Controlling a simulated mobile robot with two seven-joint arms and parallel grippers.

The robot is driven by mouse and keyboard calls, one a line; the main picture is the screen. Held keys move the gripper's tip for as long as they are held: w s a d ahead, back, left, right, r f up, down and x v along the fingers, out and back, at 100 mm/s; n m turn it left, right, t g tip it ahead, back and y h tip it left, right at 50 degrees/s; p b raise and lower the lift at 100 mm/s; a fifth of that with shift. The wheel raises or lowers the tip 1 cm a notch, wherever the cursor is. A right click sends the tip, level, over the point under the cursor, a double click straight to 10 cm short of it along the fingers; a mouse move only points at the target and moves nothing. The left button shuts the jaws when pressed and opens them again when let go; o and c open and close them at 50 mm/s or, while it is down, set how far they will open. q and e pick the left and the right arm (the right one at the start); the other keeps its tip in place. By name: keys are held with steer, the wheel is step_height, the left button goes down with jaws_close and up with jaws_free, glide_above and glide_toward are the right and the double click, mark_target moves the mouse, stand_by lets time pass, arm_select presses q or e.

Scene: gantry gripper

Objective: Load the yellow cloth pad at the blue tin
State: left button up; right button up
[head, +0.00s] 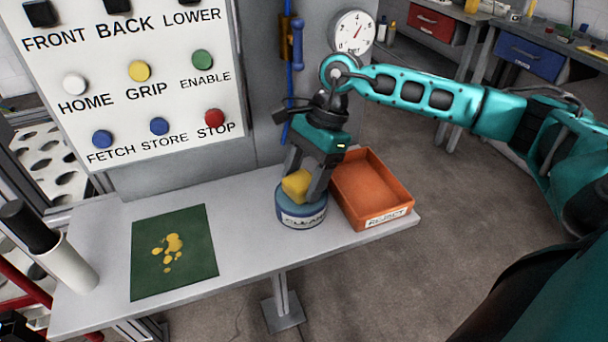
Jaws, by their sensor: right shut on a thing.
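My right gripper (305,186) points down at the right part of the grey shelf and is shut on the yellow cloth pad (296,184). The pad is at the top of the round blue tin (302,215), which has a white label reading CLEAN. Whether the pad presses on the tin's top or hovers just over it, I cannot tell. The gripper fingers hide part of the pad and of the tin's top. My left gripper is not in view.
An orange tray (372,171) marked REJECT stands right beside the tin. A dark green mat (174,252) with yellow blotches lies on the shelf (246,245) to the left. A white cylinder with a black top (68,262) stands far left. A button panel (128,100) rises behind.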

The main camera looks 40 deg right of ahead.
mark_target(304, 178)
steer(key=shift+f+b, duration=0.3)
steer(key=shift+f, duration=0.1)
stand_by(0.6)
steer(key=shift+r+p, duration=0.85)
steer(key=shift+r, duration=0.5)
steer(key=shift+r+p, duration=1.25)
steer(key=shift+r, duration=1)
